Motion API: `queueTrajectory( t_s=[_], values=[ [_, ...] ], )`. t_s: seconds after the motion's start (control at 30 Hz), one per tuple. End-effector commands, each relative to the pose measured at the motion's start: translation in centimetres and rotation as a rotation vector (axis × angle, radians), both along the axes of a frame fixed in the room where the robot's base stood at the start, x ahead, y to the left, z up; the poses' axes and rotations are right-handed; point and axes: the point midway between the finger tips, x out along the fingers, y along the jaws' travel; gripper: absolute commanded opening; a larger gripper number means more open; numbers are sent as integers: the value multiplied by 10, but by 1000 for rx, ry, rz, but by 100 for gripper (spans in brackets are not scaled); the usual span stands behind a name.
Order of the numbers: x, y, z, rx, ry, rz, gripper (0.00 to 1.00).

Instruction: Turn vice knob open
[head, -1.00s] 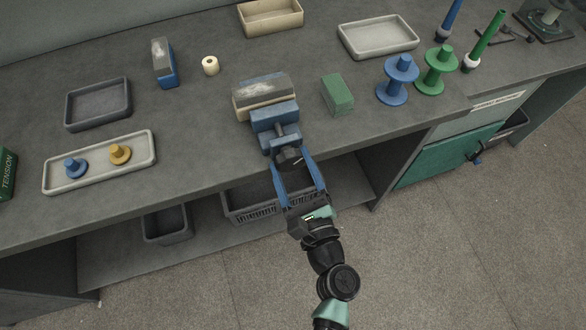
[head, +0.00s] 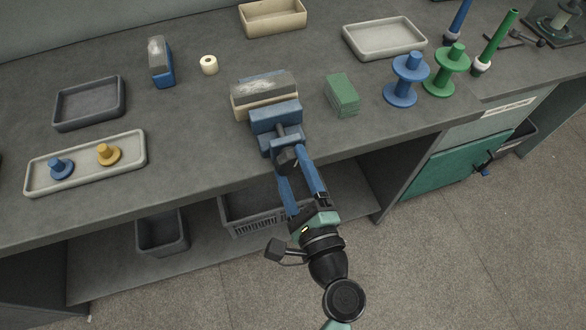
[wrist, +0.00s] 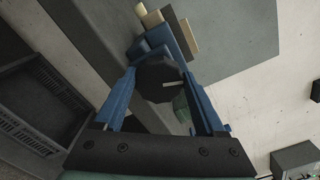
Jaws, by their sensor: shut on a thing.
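The blue vice (head: 276,118) sits at the front edge of the grey bench, with a grey-topped cream block (head: 264,96) behind its front jaw. Its dark round knob (head: 287,157) faces out over the bench edge; it also shows in the wrist view (wrist: 160,79) with a pale line on its face. My gripper (head: 293,164) has its two blue fingers on either side of the knob and is shut on it. In the wrist view the fingers (wrist: 158,88) touch the knob's left and right sides. The vice's screw is mostly hidden behind the knob.
A green block (head: 342,92) and blue spool (head: 406,80) stand right of the vice. A tray with two small pegs (head: 40,183) lies at left. Below are the shelf and a dark basket (head: 236,210). The floor in front is clear.

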Motion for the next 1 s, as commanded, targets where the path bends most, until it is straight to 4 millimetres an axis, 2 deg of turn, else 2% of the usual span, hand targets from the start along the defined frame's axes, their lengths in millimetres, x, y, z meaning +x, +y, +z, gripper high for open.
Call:
queueTrajectory(
  t_s=[0.4, 0.43, 0.57, 0.83, 1.0],
  values=[
    [0, 0, -1, -6, -1, 0, 17],
    [0, 0, -1, -5, 0, 0, 78],
    [0, 0, 0, -5, 0, 0, 100],
    [-2, -1, -1, -4, 0, 0, 100],
    [-19, -7, -2, -4, 1, -3, 100]
  ],
)
